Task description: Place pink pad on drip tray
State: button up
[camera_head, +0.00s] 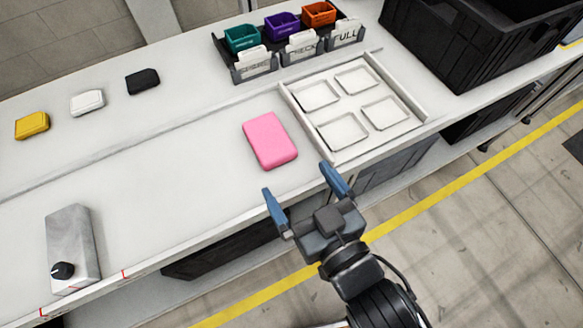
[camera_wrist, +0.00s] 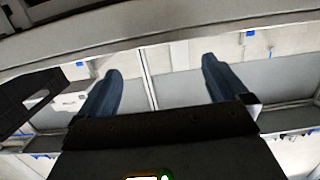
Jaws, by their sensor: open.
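The pink pad (camera_head: 270,140) lies flat on the white bench, left of a white tray with four square recesses; I take this as the drip tray (camera_head: 337,155). The recesses look empty. My gripper (camera_head: 304,185) is open and empty, in front of the pad and near the bench's front edge. In the wrist view, the two blue fingers (camera_wrist: 162,75) are spread apart with nothing between them. The pad and the tray do not show clearly in the wrist view.
A grey box with a black knob (camera_head: 72,250) stands at the front left. Yellow (camera_head: 32,125), white (camera_head: 87,102) and black (camera_head: 142,81) blocks lie at the back left. A rack of coloured bins (camera_head: 285,45) and a black crate (camera_head: 480,40) stand behind. Bench left of the pad is clear.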

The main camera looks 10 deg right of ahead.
jog(key=shift+s+d, duration=0.15)
jog(key=shift+s, duration=0.25)
jog(key=s+d+r+m+h, duration=0.1)
jog(key=s+d+r+h, duration=0.1)
jog(key=s+d, duration=0.5)
jog(key=s+d+r+m+h, duration=0.2)
jog(key=s+d+r, duration=0.2)
jog(key=s+d, duration=0.4)
jog(key=s, duration=0.6)
jog(key=shift+s+r+g, duration=0.15)
jog(key=shift+r+g, duration=0.25)
jog(key=shift+c, duration=0.4)
